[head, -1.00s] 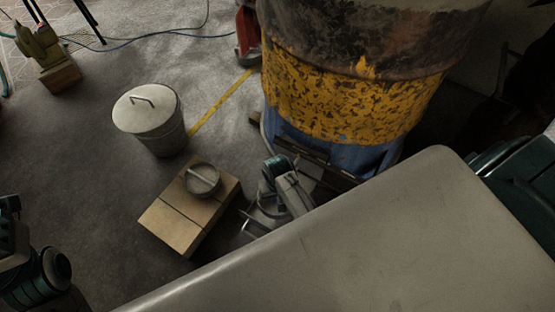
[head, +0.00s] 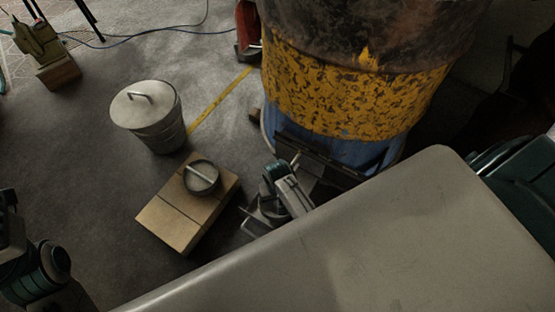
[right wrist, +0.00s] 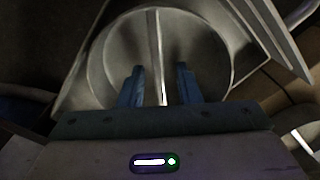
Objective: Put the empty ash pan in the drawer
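A round grey metal pan (right wrist: 200,50) with a straight bar handle fills the middle of the right wrist view. It sits inside straight metal edges that look like the drawer (right wrist: 275,35). My right gripper (right wrist: 160,82) is over the pan, its blue fingers apart on either side of the bar, with gaps to it.
A second round pan with a bar handle (head: 202,178) sits on a tan box (head: 176,221). A lidded metal bin (head: 158,131) stands behind it. The barrel oven (head: 350,100) rises at the back. Floor left of the box is clear.

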